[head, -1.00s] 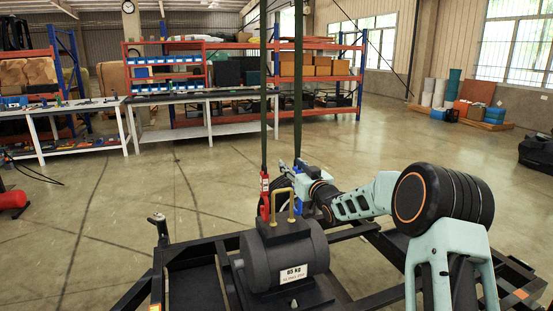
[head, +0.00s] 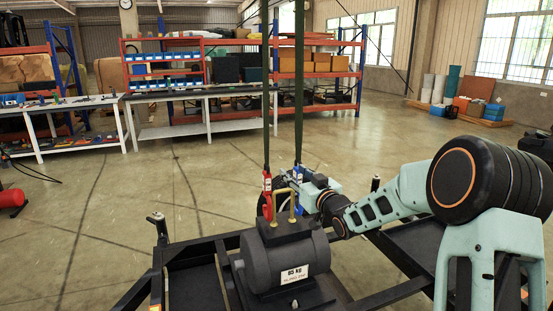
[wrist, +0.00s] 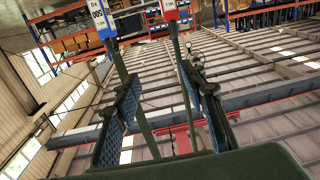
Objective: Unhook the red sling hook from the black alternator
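The black alternator (head: 285,262), with an "85 kg" label, sits on a dark frame. A brass lifting eye (head: 284,203) rises from its top. The red sling hook (head: 267,194) hangs on a green strap beside the brass eye; whether it still engages it is too small to tell. A blue hook (head: 298,178) hangs on a second strap just right. My gripper (head: 305,184) reaches in from the right near the blue hook. In the wrist view its fingers (wrist: 166,92) are apart, with straps running across the view between them. Red (wrist: 168,10) and blue (wrist: 97,18) tags show at the top.
The dark metal frame (head: 205,251) surrounds the alternator, with short upright posts (head: 158,228) at its corners. Two taut green straps (head: 266,110) run up out of view. Workbenches and shelves stand far back. The floor left is open.

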